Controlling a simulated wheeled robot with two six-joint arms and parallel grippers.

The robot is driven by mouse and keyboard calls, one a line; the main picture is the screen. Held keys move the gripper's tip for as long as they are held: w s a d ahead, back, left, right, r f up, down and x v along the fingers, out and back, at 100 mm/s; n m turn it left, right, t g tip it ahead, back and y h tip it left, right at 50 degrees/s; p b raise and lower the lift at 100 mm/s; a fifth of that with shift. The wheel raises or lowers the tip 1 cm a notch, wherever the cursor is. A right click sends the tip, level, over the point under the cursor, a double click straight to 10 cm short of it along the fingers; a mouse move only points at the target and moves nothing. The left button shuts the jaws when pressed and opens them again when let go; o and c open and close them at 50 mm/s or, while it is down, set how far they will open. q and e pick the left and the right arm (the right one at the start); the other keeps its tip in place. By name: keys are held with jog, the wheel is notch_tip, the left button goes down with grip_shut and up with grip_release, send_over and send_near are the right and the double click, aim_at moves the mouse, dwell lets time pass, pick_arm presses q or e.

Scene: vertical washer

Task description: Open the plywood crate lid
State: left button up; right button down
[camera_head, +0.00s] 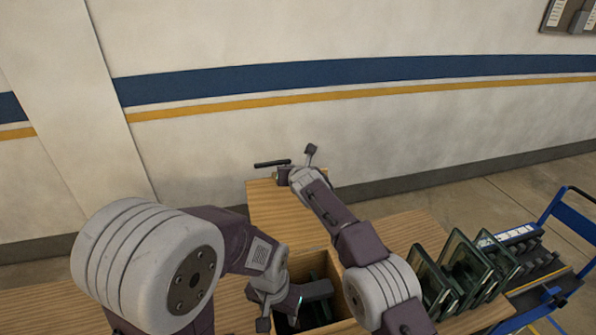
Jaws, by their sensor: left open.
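The plywood crate (335,268) stands in the middle of the camera_head view with its top open and its dark inside showing. Its lid (285,212) looks like the plywood panel raised at the back of the opening. My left gripper (307,303) is open, down at the crate's opening, with dark fingers partly hidden by its own wrist. I see nothing between its fingers. My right gripper (286,166) is at the panel's far upper edge. Its dark parts point left and up, and I cannot tell whether it is open or shut, or touches the panel.
A wooden table top (400,232) lies around the crate. Several dark green framed panels (455,265) stand at the right, beside a blue-handled cart (555,212). A wall (400,125) with blue and yellow stripes rises behind. Open floor (480,200) shows at the right.

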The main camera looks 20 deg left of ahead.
jog(key=shift+s+a+r, duration=0.2)
jog(key=shift+s+a, duration=0.1)
jog(key=shift+d+f, duration=0.1)
jog(key=b+v, duration=0.8)
jog(key=v, duration=0.1)
dwell(0.4)
